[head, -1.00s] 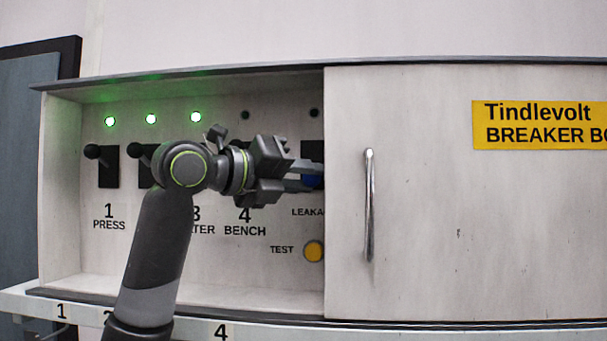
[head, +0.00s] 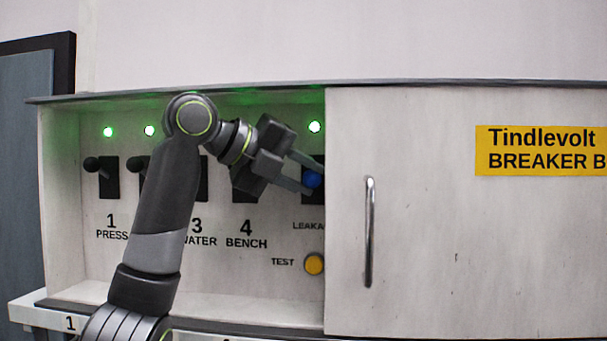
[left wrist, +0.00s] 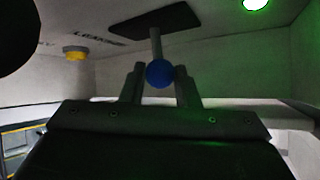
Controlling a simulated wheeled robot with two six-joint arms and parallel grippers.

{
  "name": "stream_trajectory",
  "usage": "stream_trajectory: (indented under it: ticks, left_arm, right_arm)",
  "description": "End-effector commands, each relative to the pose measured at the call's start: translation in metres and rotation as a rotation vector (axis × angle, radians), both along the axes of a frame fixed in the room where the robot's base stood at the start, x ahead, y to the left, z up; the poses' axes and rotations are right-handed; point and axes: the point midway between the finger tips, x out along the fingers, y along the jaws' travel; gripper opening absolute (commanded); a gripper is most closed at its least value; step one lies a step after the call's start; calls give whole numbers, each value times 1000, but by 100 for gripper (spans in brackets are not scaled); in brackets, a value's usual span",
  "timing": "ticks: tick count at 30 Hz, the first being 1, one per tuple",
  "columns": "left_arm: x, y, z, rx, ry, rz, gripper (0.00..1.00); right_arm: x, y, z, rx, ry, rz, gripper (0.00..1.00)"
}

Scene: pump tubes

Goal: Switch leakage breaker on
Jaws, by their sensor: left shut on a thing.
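The leakage breaker's lever has a blue knob (head: 313,179) and stands by the sliding door's edge, its plate partly hidden. The green lamp (head: 315,127) above it is lit. My left gripper (head: 305,171) reaches in from the left with its fingers at the blue knob. In the left wrist view the blue knob (left wrist: 159,73) sits on a grey stem from a dark plate (left wrist: 158,20). The left gripper's fingers (left wrist: 160,88) are on both sides of the knob, shut on it. The leakage label (head: 308,226) is partly covered by the door. My right gripper is not in view.
Breaker 1 (head: 108,178) and its lit lamp (head: 108,132) are at the left. Breakers 3 and 4 are partly behind my arm. A yellow test button (head: 314,264) sits below the leakage breaker. The white door (head: 440,230) with a metal handle (head: 369,232) covers the right side.

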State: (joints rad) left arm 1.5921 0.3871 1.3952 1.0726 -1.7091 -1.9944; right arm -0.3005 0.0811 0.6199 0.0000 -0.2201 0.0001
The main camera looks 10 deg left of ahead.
Motion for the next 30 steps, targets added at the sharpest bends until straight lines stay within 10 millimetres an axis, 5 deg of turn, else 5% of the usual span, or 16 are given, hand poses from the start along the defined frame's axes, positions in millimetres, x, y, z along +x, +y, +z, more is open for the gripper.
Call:
stream_trajectory:
  ticks: [11, 12, 16, 30]
  left_arm:
    - [0, 0, 1, -1, 3, 2, 0]
    - [0, 0, 1, -1, 3, 2, 33]
    - [0, 0, 0, -1, 3, 1, 50]
    - [-13, 18, 6, 0, 1, 4, 50]
  right_arm:
    - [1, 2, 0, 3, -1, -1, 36]
    - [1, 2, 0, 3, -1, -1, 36]
    - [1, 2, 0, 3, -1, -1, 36]
    - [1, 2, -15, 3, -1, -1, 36]
